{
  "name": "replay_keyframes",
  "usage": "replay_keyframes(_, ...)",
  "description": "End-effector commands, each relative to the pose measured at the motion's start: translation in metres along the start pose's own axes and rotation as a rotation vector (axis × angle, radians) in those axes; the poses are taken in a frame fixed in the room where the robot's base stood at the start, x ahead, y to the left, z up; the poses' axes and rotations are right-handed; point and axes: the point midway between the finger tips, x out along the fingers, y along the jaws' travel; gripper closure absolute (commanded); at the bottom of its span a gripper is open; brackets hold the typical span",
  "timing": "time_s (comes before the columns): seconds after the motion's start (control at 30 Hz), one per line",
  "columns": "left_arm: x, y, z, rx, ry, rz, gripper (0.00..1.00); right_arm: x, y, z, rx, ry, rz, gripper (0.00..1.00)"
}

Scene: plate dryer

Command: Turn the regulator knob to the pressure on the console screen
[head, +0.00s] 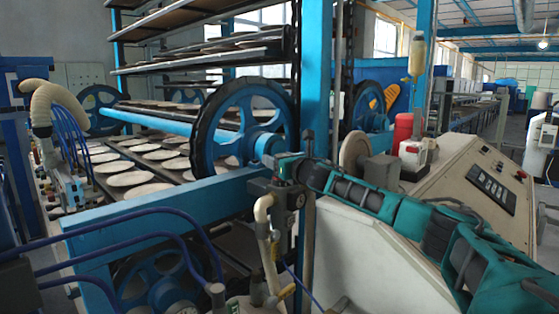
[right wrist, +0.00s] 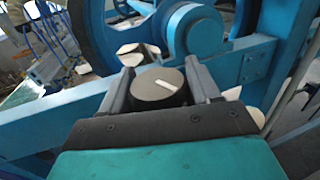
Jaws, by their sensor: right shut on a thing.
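The sloping beige console (head: 470,165) stands at the right with a dark panel (head: 492,189); no reading is legible. My left gripper is not in view.
A blue frame beam (head: 165,207) and large blue wheel (head: 240,125) lie close behind the regulator. Racks of plates (head: 130,179) stand at the left. A beige pipe (head: 264,235) and blue hoses (head: 130,240) run below. A red-topped container (head: 403,128) stands near the console.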

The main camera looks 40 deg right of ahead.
Motion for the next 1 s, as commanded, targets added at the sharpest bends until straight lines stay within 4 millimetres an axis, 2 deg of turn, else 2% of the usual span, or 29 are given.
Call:
replay_keyframes(0.37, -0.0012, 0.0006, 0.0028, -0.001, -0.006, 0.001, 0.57, 0.0, -0.0001, -0.0009, -0.002, 0.002, 0.002, 0.69)
replay_keyframes(0.4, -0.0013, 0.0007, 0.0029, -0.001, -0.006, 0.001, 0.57, 0.0, -0.0001, -0.0009, -0.002, 0.002, 0.002, 0.36)
replay_keyframes(0.6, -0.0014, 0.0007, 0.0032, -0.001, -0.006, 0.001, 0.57, 0.0, 0.0, -0.0005, -0.001, 0.001, 0.002, 0.18)
replay_keyframes(0.87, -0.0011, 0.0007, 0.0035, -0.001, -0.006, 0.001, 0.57, -0.0008, -0.0001, -0.0006, -0.001, 0.001, 0.002, 0.18)
replay_keyframes(1.0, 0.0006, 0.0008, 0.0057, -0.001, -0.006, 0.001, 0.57, -0.0075, -0.0012, -0.0015, 0.0, 0.0, 0.002, 0.18)
